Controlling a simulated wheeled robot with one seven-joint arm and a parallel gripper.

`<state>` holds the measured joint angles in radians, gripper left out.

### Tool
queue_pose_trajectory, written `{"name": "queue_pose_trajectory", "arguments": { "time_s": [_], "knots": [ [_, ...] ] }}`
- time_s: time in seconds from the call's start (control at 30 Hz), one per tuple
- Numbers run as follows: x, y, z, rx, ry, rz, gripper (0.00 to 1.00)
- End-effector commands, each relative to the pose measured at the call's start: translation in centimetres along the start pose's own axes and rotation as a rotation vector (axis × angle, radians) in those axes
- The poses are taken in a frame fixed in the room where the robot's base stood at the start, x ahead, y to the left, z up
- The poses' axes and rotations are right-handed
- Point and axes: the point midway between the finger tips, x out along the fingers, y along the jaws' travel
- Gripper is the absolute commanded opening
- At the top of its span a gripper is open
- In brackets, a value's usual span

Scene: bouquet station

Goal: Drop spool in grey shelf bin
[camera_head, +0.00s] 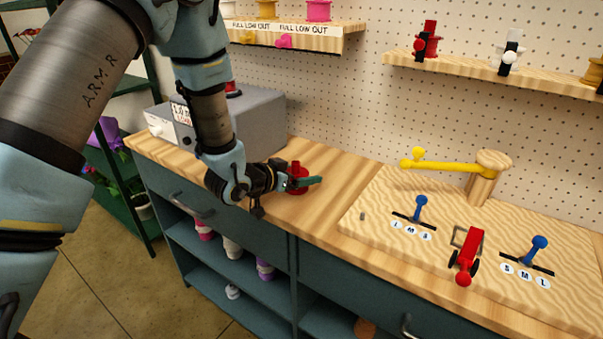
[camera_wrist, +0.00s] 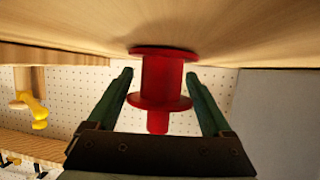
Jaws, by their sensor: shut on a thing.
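A red spool (camera_head: 297,170) is upright at the counter, right of the grey box; in the wrist view the same spool (camera_wrist: 162,80) has its flange at or very near the wood. My gripper (camera_head: 300,181) reaches in from the left, with its green fingers on either side of the spool, shut on it. In the wrist view my gripper (camera_wrist: 158,95) shows the spool between both fingers; the exact contact is hard to see. A grey box (camera_head: 255,112) with a label stands on the counter behind my arm. I cannot make out a grey shelf bin for certain.
The wooden counter (camera_head: 335,165) is clear around the spool. A board (camera_head: 385,225) with blue levers, a red part and a yellow arm (camera_head: 455,167) lies to the right. Shelves with several spools (camera_head: 232,247) are below. Wall shelves (camera_head: 460,66) hang above.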

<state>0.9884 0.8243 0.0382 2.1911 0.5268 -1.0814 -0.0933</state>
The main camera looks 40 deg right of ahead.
Motion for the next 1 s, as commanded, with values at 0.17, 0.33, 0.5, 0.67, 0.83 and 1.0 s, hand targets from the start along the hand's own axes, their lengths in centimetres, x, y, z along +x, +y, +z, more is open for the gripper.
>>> {"name": "queue_pose_trajectory", "arguments": {
  "time_s": [0.17, 0.33, 0.5, 0.67, 0.83, 1.0],
  "knots": [
    [0.2, 0.0, 0.4, 0.0, 0.0, 0.0, 0.17],
    [0.1, 0.0, 0.3, 0.0, 0.0, 0.0, 1.0],
    [0.1, 0.0, 0.2, 0.0, 0.0, 0.0, 1.0],
    [-0.1, 0.0, -0.2, 0.0, 0.0, 0.0, 1.0],
    [-2.6, -0.1, 0.2, -0.001, 0.0, -0.003, 1.0],
    [-6.3, -0.1, 0.2, -0.002, 0.001, -0.003, 1.0]
  ]
}}
